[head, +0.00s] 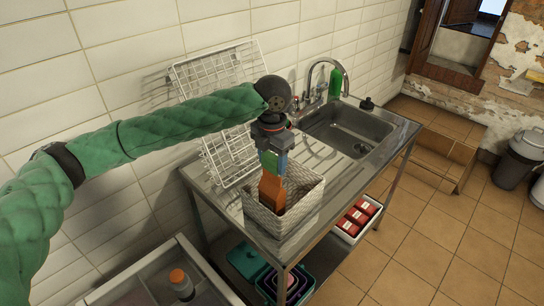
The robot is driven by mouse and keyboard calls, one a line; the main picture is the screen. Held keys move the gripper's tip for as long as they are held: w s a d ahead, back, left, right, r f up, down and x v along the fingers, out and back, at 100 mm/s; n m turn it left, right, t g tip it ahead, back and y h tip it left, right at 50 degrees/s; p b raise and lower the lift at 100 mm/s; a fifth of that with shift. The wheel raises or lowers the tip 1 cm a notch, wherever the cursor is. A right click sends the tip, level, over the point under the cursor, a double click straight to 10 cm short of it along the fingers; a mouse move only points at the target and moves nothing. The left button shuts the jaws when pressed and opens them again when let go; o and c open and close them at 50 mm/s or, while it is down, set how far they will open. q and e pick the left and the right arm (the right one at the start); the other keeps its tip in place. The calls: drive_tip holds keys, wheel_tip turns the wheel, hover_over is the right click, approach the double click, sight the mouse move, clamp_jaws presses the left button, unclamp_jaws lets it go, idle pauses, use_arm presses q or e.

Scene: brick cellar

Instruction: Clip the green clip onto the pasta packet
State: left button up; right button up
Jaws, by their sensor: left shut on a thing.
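My left gripper (273,148) points down over the white woven basket (290,222) on the steel sink unit. It is shut on the green clip (269,161), which shows just below the fingers. An orange packet (271,191), likely the pasta packet, stands upright in the basket directly under the clip. The clip meets the packet's top edge in the picture; I cannot tell whether it grips it. A blue piece shows beside the clip, and I cannot tell what it belongs to. The packet's lower part is hidden by the basket wall. My right gripper is not in view.
A wire rack (228,150) leans on the tiled wall behind my left arm. The sink (350,132), tap (330,66) and green bottle (335,82) are farther back. A white box (358,218) of red packs and coloured tubs (285,284) sit below.

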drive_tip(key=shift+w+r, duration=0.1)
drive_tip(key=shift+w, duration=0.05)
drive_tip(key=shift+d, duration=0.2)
use_arm(q)
drive_tip(key=shift+p, duration=0.35)
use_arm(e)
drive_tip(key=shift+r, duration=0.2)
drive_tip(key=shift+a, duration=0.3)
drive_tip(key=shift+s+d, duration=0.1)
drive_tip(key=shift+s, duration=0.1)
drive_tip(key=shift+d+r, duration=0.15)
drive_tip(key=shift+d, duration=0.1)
